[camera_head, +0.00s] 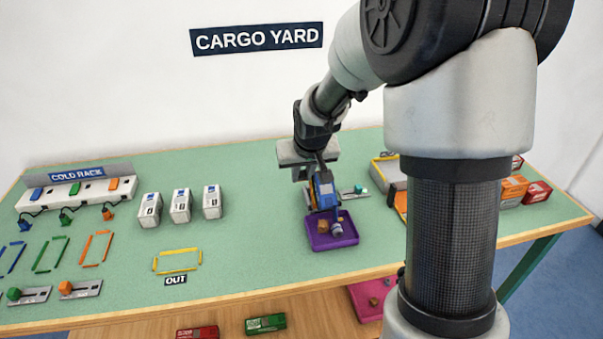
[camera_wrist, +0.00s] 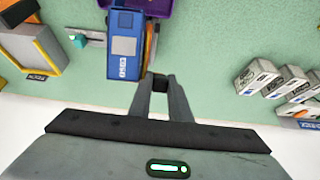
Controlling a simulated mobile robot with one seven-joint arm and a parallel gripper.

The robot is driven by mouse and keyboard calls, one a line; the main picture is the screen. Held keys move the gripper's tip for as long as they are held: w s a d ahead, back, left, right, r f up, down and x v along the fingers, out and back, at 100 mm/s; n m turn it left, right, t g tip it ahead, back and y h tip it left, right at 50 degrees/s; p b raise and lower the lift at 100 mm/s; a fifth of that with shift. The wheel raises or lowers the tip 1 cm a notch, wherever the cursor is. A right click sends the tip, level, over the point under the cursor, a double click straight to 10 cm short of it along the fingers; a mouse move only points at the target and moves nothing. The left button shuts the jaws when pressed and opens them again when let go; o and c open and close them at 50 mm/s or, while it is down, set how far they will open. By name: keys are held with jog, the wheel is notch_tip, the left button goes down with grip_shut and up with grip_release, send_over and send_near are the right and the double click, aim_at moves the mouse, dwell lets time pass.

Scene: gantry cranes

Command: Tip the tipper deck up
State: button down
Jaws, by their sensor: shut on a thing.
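The blue tipper (camera_head: 324,190) stands at the middle of the green table, with an orange edge along its side. In the head view its deck looks steeply tilted above the purple tray (camera_head: 322,243). The tipper's blue body (camera_wrist: 121,62) with a pale label also shows in the wrist view. My gripper (camera_wrist: 161,84) is shut on a small dark knob (camera_wrist: 160,86) beside the tipper's orange edge. Whether the knob joins the deck is hard to tell. In the head view my wrist hides the grip. Brown and grey pieces (camera_head: 336,229) lie in the tray.
A small slider with a teal knob (camera_wrist: 78,40) is close beside the tipper. White boxes (camera_head: 181,206) stand to the left, with the cold rack (camera_head: 75,195) beyond. Orange and red boxes (camera_head: 514,190) stand right. Table is clear between tray and yellow OUT outline (camera_head: 177,260).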

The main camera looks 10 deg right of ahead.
jog(key=shift+s+f, duration=0.3)
jog(key=shift+s, duration=0.05)
jog(key=c, duration=1.9)
grip_release()
jog(key=shift+r, duration=0.1)
jog(key=shift+r, duration=0.1)
jog(key=shift+r, duration=0.2)
jog(key=p+v, duration=0.4)
jog(key=v, duration=1.3)
